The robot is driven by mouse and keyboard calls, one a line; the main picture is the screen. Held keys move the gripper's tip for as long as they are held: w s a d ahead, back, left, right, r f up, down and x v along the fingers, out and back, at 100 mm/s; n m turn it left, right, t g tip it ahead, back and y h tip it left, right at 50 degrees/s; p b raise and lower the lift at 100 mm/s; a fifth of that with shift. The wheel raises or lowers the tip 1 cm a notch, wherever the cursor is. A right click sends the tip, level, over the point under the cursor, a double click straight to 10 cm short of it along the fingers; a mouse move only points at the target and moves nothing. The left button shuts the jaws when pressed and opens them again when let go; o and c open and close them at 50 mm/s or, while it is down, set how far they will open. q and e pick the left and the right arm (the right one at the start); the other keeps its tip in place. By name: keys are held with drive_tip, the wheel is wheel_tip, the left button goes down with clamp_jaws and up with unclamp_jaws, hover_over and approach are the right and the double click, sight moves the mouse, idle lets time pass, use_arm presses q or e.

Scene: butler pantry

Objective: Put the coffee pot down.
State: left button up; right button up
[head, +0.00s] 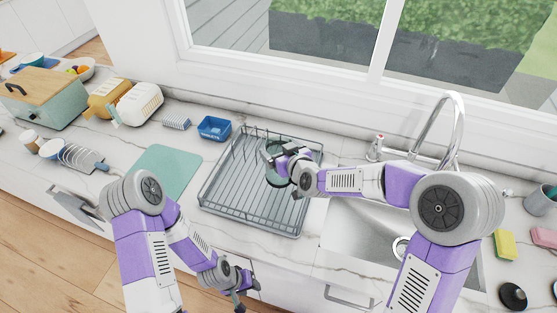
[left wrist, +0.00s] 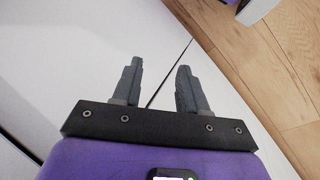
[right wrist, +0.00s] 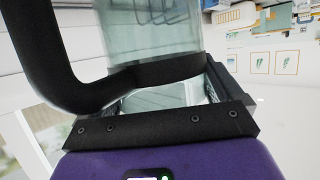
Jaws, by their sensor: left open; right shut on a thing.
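The coffee pot is clear greenish glass with a black band and black handle. In the head view the pot (head: 278,178) is upright over the right part of the wire dish rack (head: 235,190), partly hidden by my right gripper (head: 274,154). I cannot tell whether its base touches the rack. In the right wrist view the glass body (right wrist: 150,30) and curved black handle (right wrist: 50,85) fill the left, and the right gripper (right wrist: 165,92) is shut on the pot. My left gripper (head: 238,298) is open and empty, low before the cabinets; its spread fingers (left wrist: 160,85) show in the left wrist view.
The sink (head: 360,240) and tap (head: 450,130) lie right of the rack. A green mat (head: 167,170) lies left of it, bare. A blue caddy (head: 214,127) stands behind, near the wall. Cups, a toaster (head: 138,103) and a bread bin (head: 40,97) stand farther left.

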sight(274, 153)
wheel_tip(274, 153, down, 3)
drive_tip(key=shift+f, duration=0.1)
drive_tip(key=shift+w+f, duration=0.1)
drive_tip(key=shift+f, duration=0.2)
drive_tip(key=shift+f+b, duration=0.1)
drive_tip(key=shift+b, duration=0.25)
drive_tip(key=o, duration=1.7)
